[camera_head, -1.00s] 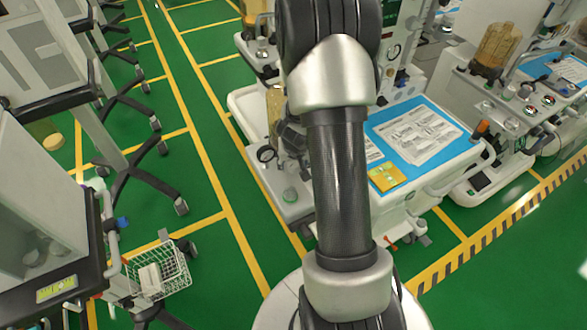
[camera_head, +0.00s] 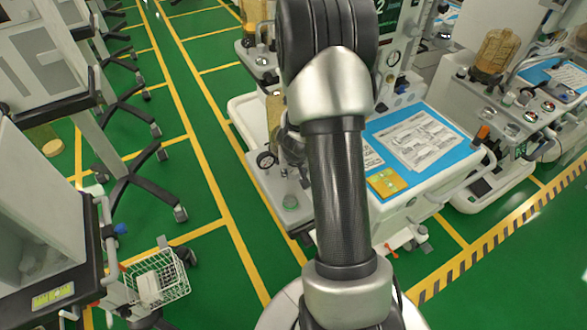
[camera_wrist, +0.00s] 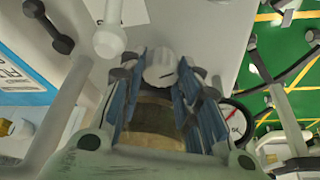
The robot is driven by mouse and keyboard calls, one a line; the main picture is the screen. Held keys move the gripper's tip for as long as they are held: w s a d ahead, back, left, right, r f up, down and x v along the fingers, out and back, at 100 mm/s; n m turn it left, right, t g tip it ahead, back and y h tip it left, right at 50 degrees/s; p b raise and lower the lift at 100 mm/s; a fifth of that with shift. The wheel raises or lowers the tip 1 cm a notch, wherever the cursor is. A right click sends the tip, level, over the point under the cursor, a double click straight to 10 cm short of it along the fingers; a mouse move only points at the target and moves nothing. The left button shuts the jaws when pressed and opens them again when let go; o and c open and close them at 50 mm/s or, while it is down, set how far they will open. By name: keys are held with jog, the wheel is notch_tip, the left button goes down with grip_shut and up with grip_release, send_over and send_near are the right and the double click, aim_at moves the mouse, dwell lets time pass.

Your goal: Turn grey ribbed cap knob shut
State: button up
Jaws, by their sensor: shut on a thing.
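In the wrist view, the grey ribbed cap knob (camera_wrist: 160,66) sits between the tips of my gripper (camera_wrist: 157,80), with a dark mark on its face. The blue-padded fingers are closed on it from both sides. A tan, see-through canister (camera_wrist: 150,112) shows between the fingers, nearer the camera. In the head view, my arm covers my gripper and the knob.
A round pressure gauge (camera_wrist: 236,122) is close beside the right finger. A white post with a round end (camera_wrist: 110,40) stands near the left finger. The blue worktop with papers (camera_head: 418,140) lies right of my arm. Green floor (camera_head: 215,270) is open at left.

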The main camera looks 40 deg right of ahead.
jog(key=shift+c, duration=0.9)
jog(key=m+p, duration=0.1)
jog(key=p, duration=0.2)
jog(key=shift+a+r, duration=0.1)
jog(key=shift+r, duration=0.2)
jog(key=m+p, duration=0.1)
jog(key=p, duration=0.2)
jog(key=shift+w+m+g+h, duration=0.1)
jog(key=shift+m+g+h, duration=0.2)
jog(key=shift+g, duration=0.1)
jog(key=shift+f+m+p, duration=0.25)
jog(key=shift+m+p, duration=0.05)
jog(key=shift+p, duration=0.3)
jog(key=o, duration=1)
jog(key=shift+o, duration=0.2)
jog(key=shift+f+b, duration=0.15)
jog(key=shift+b, duration=0.4)
